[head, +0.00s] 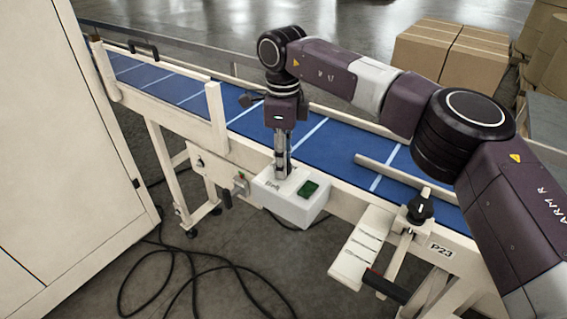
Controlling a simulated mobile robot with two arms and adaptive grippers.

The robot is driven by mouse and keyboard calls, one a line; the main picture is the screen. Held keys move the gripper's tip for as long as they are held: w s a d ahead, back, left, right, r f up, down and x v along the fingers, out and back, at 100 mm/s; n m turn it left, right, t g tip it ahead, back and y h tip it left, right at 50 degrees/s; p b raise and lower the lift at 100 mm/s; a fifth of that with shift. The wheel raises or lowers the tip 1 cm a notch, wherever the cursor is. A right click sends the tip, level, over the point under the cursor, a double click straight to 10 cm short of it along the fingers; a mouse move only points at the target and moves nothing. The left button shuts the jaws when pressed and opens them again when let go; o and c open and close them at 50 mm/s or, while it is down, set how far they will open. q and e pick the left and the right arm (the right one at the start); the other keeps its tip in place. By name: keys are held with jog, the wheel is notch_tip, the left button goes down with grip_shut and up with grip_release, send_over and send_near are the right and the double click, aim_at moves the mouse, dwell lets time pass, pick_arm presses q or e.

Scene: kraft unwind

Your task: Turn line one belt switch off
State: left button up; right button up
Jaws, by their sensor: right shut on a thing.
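A white switch box (290,206) is mounted on the near side rail of the blue belt conveyor, in the middle of the head view. My right gripper (283,170) points straight down onto the top of this box, left of the green part. It is shut on the belt switch, which is mostly hidden by the fingers, so its position cannot be read. My left gripper is out of view.
The blue belt (255,118) runs from upper left to lower right. A black knob (420,207) stands on the rail at right, near a white bracket (362,246) and the P23 label. A beige cabinet (65,150) fills the left. Black cables (190,275) lie on the floor. Cardboard boxes (448,50) stand behind.

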jog(key=m+b, duration=0.1)
jog(key=m, duration=0.3)
jog(key=shift+r+m, duration=0.15)
jog(key=shift+m, duration=0.25)
jog(key=shift+w, duration=0.1)
jog(key=o, duration=0.9)
jog(key=shift+a, duration=0.1)
jog(key=shift+o, duration=1.3)
notch_tip(320, 180, up, 12)
